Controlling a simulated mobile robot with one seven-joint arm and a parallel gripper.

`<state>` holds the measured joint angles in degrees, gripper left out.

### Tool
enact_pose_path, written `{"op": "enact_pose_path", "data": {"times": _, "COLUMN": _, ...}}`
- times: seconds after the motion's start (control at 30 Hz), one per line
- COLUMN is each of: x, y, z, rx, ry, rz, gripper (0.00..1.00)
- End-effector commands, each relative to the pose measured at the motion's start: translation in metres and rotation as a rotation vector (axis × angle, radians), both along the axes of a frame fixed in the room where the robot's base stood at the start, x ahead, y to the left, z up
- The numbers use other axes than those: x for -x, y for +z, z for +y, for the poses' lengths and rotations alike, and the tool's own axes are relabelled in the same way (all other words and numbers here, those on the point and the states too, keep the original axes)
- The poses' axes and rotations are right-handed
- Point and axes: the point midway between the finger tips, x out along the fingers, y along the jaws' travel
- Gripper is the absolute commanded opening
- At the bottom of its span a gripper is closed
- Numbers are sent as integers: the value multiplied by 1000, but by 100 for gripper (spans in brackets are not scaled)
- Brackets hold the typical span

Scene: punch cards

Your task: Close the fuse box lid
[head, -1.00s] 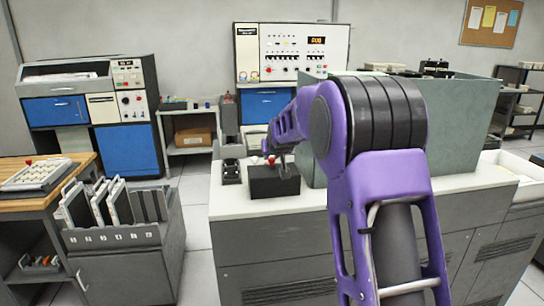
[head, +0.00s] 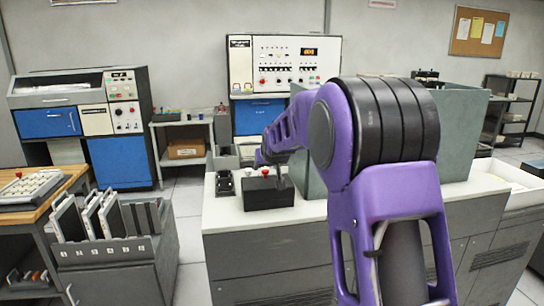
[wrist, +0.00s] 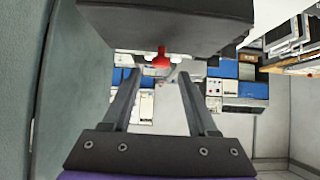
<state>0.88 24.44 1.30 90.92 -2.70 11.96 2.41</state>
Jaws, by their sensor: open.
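A dark box (head: 262,194) with a red knob on top stands on the white counter. It is probably the fuse box, but I cannot tell its lid's position. In the wrist view a dark box (wrist: 170,22) fills the top, with the red knob (wrist: 161,58) at its edge. My gripper (wrist: 159,75) is open and empty, its two fingers apart and pointing toward the knob. The knob shows between the fingertips; I cannot tell whether anything touches. In the head view my gripper is small and partly hidden by my purple arm.
A grey-green panelled enclosure (head: 460,130) stands on the counter to the right of the box, close to my arm. A small black device (head: 225,184) sits left of the box. A rack of binders (head: 110,225) and a wooden desk (head: 40,200) stand at the left.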

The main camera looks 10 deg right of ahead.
Motion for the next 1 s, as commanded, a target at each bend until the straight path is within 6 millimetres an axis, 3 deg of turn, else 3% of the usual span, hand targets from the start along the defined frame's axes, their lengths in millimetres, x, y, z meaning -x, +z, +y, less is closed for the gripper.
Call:
{"op": "enact_pose_path", "data": {"times": 0.4, "x": 74, "y": 57, "z": -1, "rx": 1, "ry": 0, "rz": -3, "gripper": 59}}
{"op": "enact_pose_path", "data": {"times": 0.6, "x": 101, "y": 78, "z": -1, "rx": 1, "ry": -1, "rz": -2, "gripper": 59}}
{"op": "enact_pose_path", "data": {"times": 1.0, "x": 117, "y": 88, "z": 0, "rx": 0, "ry": 0, "rz": 1, "gripper": 59}}
